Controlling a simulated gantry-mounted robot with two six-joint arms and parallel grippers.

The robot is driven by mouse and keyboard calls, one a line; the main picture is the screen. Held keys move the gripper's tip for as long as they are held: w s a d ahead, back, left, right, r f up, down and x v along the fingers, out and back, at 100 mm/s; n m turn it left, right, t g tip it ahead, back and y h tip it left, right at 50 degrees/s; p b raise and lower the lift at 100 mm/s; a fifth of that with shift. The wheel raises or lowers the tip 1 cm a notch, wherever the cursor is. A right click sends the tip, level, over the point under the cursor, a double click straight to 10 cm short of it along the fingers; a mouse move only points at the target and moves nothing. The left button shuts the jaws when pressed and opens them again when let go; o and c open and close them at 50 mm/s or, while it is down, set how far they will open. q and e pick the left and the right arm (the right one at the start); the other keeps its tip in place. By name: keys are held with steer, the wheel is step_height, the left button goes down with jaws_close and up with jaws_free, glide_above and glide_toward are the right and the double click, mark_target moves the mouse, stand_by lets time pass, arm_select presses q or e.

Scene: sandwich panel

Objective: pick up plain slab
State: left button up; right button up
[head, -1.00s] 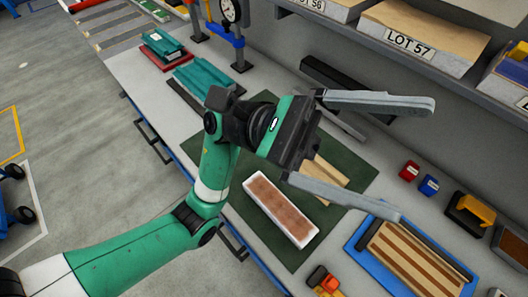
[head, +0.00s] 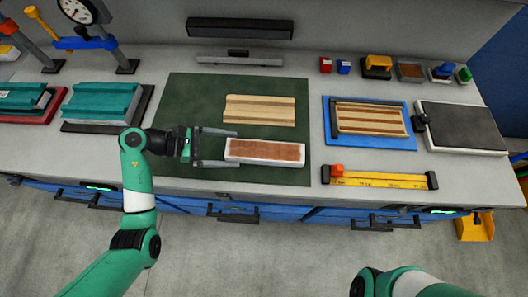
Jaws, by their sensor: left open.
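The pale wooden slab (head: 260,110), which looks like the plain slab, lies on the dark green mat (head: 190,95) on the bench. My left gripper (head: 229,148) comes in from the left over the mat, below and left of this slab in the picture. My right gripper is out of view.
A striped slab (head: 370,119) lies on a blue tray (head: 330,140) to the right. A yellow level-like bar (head: 380,180) lies in front of it. Teal blocks (head: 102,101) and a press with a gauge (head: 78,12) stand left. Small coloured items line the back right.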

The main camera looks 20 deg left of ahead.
mark_target(263, 150)
arm_select(q)
steer(key=x, duration=0.3)
steer(key=shift+w+d+f, duration=0.1)
steer(key=shift+w+d, duration=0.1)
steer(key=shift+d, duration=0.1)
steer(key=shift+w+d+f+b, duration=0.15)
steer(key=shift+d+f+b, duration=0.05)
steer(key=shift+b, duration=0.2)
steer(key=b+x, duration=0.1)
steer(key=x, duration=0.3)
steer(key=shift+w+d, duration=0.25)
steer(key=c, duration=1.1)
